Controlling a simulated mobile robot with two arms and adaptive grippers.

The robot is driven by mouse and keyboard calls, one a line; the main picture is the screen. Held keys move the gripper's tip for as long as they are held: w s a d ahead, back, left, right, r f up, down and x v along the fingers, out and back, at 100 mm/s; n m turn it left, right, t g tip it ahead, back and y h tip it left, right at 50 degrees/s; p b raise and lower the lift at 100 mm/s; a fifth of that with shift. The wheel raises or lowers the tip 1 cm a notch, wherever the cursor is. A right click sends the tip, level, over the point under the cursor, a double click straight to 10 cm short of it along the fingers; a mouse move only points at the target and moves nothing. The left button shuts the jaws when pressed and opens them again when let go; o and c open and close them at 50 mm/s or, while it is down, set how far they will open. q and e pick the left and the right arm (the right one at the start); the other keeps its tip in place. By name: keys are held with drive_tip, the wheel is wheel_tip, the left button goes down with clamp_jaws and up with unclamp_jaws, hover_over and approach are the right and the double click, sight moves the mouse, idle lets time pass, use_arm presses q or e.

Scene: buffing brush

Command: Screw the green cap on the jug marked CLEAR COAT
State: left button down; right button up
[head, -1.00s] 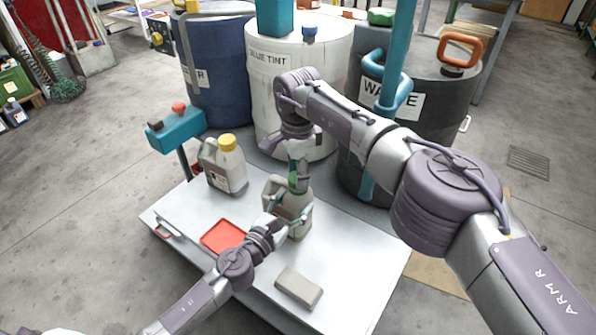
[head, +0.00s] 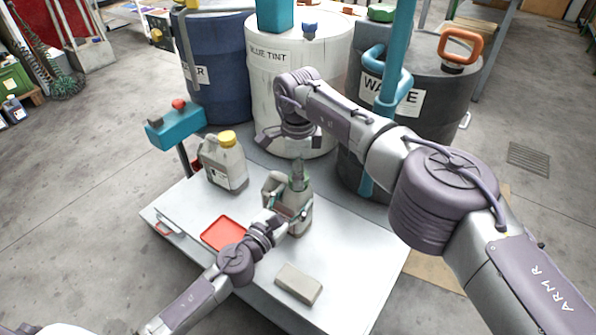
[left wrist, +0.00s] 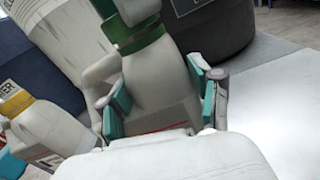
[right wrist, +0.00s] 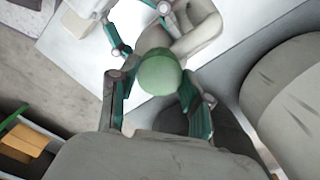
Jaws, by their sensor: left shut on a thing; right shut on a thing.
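The green cap (left wrist: 138,35) sits at the neck of a pale grey jug (left wrist: 157,80), which stands upright on the white table. The cap shows as a round green top in the right wrist view (right wrist: 159,73). I cannot read the jug's label; only a red-edged part shows low on its front. My left gripper (head: 289,213) is shut around the jug's body, with a teal pad on each side. My right gripper (head: 298,178) is shut on the green cap from above. Whether the cap's thread is engaged cannot be seen.
A yellow-capped jug (head: 224,165) stands to the left on the table (head: 345,235). A red tray (head: 222,234) and a grey-beige block (head: 298,284) lie in front. Large drums, including BLUE TINT (head: 283,95) and WASTE (head: 425,105), stand close behind. The table's right side is clear.

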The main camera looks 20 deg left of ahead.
drive_tip(key=o, duration=0.7)
drive_tip(key=shift+r, duration=0.1)
drive_tip(key=shift+r, duration=2.15)
drive_tip(key=shift+c, duration=0.5)
drive_tip(key=n, duration=0.2)
drive_tip(key=r+n, duration=0.1)
drive_tip(key=n, duration=0.2)
drive_tip(key=shift+r+n, duration=0.4)
drive_tip(key=n, duration=0.2)
drive_tip(key=r+n, duration=0.1)
drive_tip(key=n, duration=0.2)
drive_tip(key=shift+d+r, duration=0.1)
drive_tip(key=shift+r, duration=0.1)
